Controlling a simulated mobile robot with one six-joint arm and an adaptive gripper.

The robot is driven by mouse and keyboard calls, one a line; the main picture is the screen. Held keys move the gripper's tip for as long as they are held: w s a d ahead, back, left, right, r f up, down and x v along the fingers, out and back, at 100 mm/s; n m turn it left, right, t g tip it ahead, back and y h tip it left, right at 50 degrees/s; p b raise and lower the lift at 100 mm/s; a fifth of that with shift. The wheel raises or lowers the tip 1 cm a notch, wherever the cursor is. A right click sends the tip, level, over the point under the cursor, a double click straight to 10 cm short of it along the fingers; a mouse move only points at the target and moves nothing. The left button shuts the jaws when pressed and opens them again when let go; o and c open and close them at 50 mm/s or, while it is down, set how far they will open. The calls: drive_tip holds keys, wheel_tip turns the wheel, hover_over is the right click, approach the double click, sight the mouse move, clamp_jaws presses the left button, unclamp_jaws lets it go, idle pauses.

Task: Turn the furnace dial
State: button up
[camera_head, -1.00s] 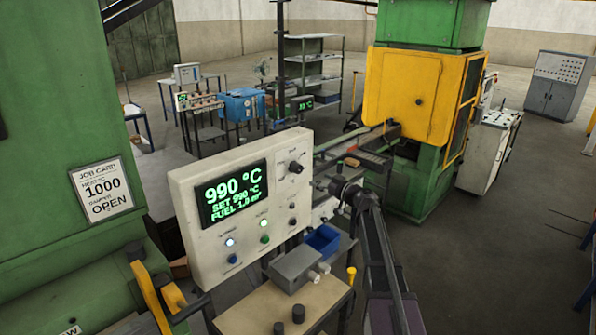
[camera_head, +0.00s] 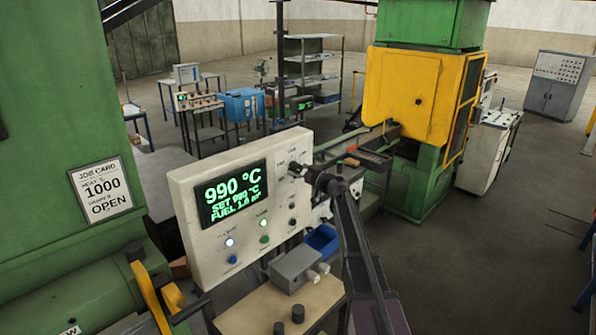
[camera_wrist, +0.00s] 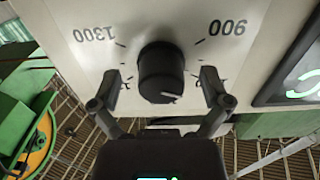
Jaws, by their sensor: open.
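The furnace dial (camera_wrist: 161,72) is a black round knob with a pale pointer mark on the white control panel (camera_head: 180,200). In the wrist view it lies between the printed numbers 1300 and 900, which appear upside down. My gripper (camera_wrist: 158,88) is open, with one finger on each side of the dial and visible gaps to it. In the head view my gripper (camera_head: 302,170) is at the panel's upper right and partly hides the dial. The panel display (camera_head: 234,192) reads 990 °C, SET 990 °C.
Buttons and lamps (camera_head: 264,239) sit below the display. A small table (camera_head: 250,315) with a grey box (camera_head: 295,265) and black knobs stands below the panel. A job card (camera_head: 101,190) on the green machine at left reads 1000 and OPEN. A yellow-and-green press (camera_head: 408,95) stands behind.

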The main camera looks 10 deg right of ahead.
drive_tip(key=c, duration=1.2)
drive_tip(key=shift+o, duration=0.2)
drive_tip(key=shift+a+m, duration=0.1)
drive_tip(key=shift+m, duration=0.6)
drive_tip(key=o, duration=1.2)
drive_tip(key=shift+c, duration=0.2)
drive_tip(key=shift+s, duration=0.15)
drive_tip(key=v, duration=1.2)
